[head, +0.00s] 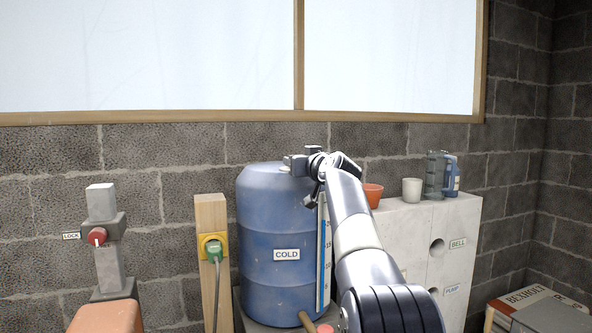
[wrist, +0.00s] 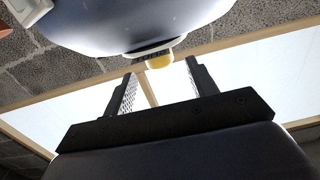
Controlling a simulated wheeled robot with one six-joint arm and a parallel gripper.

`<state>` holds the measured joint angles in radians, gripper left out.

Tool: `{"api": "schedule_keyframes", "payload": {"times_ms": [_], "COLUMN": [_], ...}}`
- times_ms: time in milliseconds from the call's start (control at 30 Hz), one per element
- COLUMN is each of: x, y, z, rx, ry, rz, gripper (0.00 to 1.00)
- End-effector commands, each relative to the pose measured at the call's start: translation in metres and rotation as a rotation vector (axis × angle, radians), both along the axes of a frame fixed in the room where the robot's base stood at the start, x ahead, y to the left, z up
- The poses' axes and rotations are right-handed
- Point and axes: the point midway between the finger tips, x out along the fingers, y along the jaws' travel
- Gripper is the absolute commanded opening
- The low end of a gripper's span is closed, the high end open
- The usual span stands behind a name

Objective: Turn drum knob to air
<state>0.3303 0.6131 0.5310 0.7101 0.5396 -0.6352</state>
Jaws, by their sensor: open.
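The blue drum (head: 268,225) labelled COLD stands against the block wall, and my gripper (head: 300,163) is at its top right. In the wrist view the drum (wrist: 130,22) hangs upside down at the top of the picture. The knob is not visible in the head view, and no marking for air is readable.
A wooden post (head: 202,250) with a green plug stands left of the drum. The red lock knob (head: 97,237) is farther left. A white cabinet (head: 410,235) to the right bears an orange pot (head: 373,194), a pale cup (head: 412,189) and a grey jug (head: 434,176).

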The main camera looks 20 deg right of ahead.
Motion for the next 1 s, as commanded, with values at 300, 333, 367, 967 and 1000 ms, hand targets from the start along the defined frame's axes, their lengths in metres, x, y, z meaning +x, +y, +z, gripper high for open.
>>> {"api": "schedule_keyframes", "payload": {"times_ms": [300, 333, 367, 967, 1000], "x": [-0.046, -0.048, -0.050, -0.048, -0.045], "y": [-0.001, -0.001, -0.001, -0.001, 0.000], "z": [-0.002, -0.002, -0.002, 0.001, 0.002], "rx": [0.000, 0.000, 0.000, 0.001, 0.001], "ry": [-0.001, 0.000, 0.000, 0.002, 0.002], "rz": [0.000, 0.000, 0.000, 0.001, 0.001], "gripper": [0.55, 0.55, 0.55, 0.55, 0.55]}}
